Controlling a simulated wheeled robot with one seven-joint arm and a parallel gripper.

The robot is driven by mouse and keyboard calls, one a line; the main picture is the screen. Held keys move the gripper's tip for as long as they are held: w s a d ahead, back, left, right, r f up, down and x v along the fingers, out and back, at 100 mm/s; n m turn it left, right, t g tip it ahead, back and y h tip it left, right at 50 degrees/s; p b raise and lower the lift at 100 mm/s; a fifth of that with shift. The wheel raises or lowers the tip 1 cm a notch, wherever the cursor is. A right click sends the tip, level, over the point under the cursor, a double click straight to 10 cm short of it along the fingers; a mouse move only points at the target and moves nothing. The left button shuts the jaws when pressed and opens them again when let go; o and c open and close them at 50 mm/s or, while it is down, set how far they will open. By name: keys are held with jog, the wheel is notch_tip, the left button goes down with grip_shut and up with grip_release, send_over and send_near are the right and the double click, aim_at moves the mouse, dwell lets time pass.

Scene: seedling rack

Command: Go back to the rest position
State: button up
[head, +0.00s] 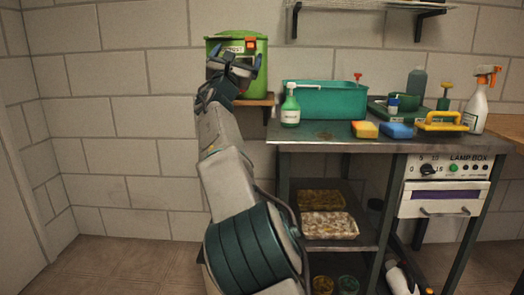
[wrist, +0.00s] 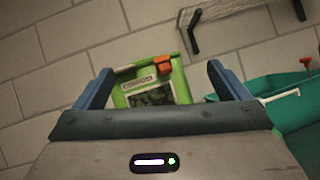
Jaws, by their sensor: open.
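My gripper (head: 232,70) is raised in front of the green bin (head: 222,42) on the small wall shelf at the left of the bench. In the wrist view my gripper (wrist: 165,90) has its two blue fingers wide apart, with nothing between them at the tips. The green bin (wrist: 176,80), with an orange latch and a label, shows beyond and between the fingers. In the head view my arm hides part of the bin's front. I cannot tell how far the fingers are from the bin.
A teal basin (head: 345,101), green soap bottle (head: 290,108), yellow sponge (head: 365,130), blue sponge (head: 397,131) and spray bottle (head: 476,108) stand on the bench (head: 320,139). A wire wall shelf (head: 365,4) hangs above. The floor at left (head: 120,262) is clear.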

jog(key=d+r+m+g+h+p, duration=0.1)
jog(key=d+m+g+h+p, duration=0.6)
jog(key=d, duration=1.2)
jog(key=s+d+f+m+g+y+p, duration=0.2)
jog(key=s+d+m+g+y+p, duration=0.15)
jog(key=s+d+m+p, duration=0.3)
jog(key=s+d+f+m+g+y+p, duration=0.2)
jog(key=s+d+f+m+g+p, duration=0.15)
jog(key=s+d+m+p, duration=0.35)
jog(key=s+a+m+g+y+p, duration=0.2)
jog(key=s+p, duration=0.4)
jog(key=s, duration=0.4)
jog(key=s+a+f+m+g+y+p, duration=0.1)
jog(key=s+a+m+p, duration=0.3)
jog(key=s, duration=0.7)
jog(key=s+a+f+m+g+y+p, duration=0.1)
jog(key=s+a+m+g+y+p, duration=0.2)
jog(key=s+p, duration=0.5)
jog(key=s+a+g+y, duration=0.1)
jog(key=s+a, duration=0.1)
jog(key=shift+s+m, duration=0.35)
jog(key=shift+s, duration=0.05)
